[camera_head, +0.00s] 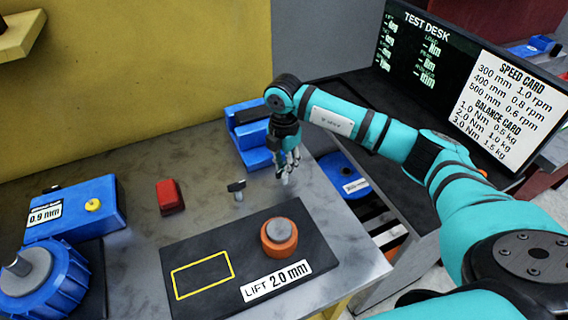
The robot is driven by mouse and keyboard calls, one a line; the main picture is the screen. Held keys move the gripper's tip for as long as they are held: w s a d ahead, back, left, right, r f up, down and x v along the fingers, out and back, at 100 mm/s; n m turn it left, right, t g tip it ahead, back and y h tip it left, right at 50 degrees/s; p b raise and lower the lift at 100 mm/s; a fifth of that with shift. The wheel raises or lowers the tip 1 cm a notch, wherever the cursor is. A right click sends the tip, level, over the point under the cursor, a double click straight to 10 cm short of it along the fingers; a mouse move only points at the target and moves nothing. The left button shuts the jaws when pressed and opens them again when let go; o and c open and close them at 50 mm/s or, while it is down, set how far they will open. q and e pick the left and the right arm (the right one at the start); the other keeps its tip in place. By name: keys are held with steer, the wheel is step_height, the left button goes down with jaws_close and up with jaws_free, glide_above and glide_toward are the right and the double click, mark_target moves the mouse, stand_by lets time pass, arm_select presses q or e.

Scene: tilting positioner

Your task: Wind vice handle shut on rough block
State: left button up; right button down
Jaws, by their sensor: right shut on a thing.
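The blue vice (236,112) stands at the back of the grey table, against the yellow wall. A dark grey piece (252,115) shows between its blue parts; I cannot tell whether it is the rough block or a jaw. My right gripper (287,176) points down just beside the right front of the vice. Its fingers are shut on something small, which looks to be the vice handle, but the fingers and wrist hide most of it. My left gripper is out of view.
On the table are a red block (170,196), a small grey T-shaped piece (237,190), an orange-and-grey round part (279,238) on a black mat (215,292), and a blue unit marked 0.9 mm (75,211). A test desk screen (425,50) stands at right.

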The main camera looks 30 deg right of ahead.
steer(key=c, duration=1.3)
jaws_free()
steer(key=shift+c, duration=0.2)
step_height(320, 180, up, 12)
